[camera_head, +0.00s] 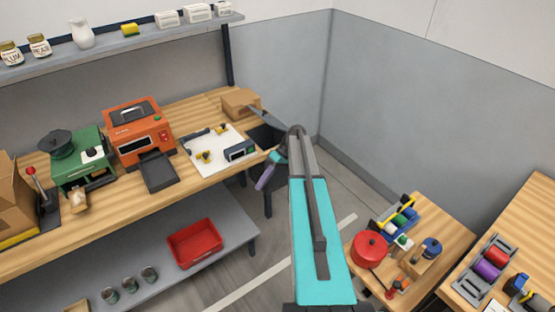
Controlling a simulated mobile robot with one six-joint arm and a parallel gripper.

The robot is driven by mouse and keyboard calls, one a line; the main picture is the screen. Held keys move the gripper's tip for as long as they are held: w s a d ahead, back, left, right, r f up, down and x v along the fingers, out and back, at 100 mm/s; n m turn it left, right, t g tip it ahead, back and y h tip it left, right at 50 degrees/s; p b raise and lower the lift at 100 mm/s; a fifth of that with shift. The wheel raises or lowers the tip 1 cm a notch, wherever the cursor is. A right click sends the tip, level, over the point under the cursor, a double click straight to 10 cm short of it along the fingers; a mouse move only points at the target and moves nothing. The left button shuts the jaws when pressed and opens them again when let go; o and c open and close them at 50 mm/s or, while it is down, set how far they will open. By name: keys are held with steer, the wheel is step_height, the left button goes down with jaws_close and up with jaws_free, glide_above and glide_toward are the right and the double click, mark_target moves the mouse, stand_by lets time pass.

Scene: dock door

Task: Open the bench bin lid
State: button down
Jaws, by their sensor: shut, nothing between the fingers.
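A dark bin (262,134) sits at the right end of the long wooden bench, partly hidden by my arm. A grey strip (268,116) runs along its back upper edge; I cannot tell whether this is its lid or how far the lid is raised. My arm reaches up from the bottom, with its elbow near the bin's right side. My gripper (264,179) looks to be the small purple-tipped part at the bench's front right edge, below the bin. It is shut and empty, and partly hidden behind my arm. I see no clear contact with the bin.
A tan box (240,102) stands behind the bin. A white board (213,149) with small parts lies left of it, then an orange machine (138,130) and a green machine (79,158). A side table at right holds a red pot (369,248). Floor between is clear.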

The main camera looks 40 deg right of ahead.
steer(key=s+a+f+m+g+h+b, duration=0.1)
steer(key=s+a+f+g+h+b, duration=0.1)
steer(key=s+a+f, duration=0.7)
steer(key=s+a+f+m+g+h+b, duration=0.15)
steer(key=s+a+f, duration=0.35)
steer(key=a+f, duration=0.75)
steer(key=s+a+f+g+h+b, duration=0.1)
steer(key=s+a+f, duration=0.3)
steer(key=s, duration=0.6)
steer(key=s+a+f+g+h+b, duration=0.1)
steer(key=s+a+f+h+b, duration=0.3)
steer(key=s, duration=0.7)
steer(key=shift+s+a+f+m+g, duration=0.15)
steer(key=shift+s+f+m+g, duration=0.15)
steer(key=shift+f, duration=0.6)
steer(key=shift+a+h, duration=0.15)
steer(key=shift+h, duration=0.2)
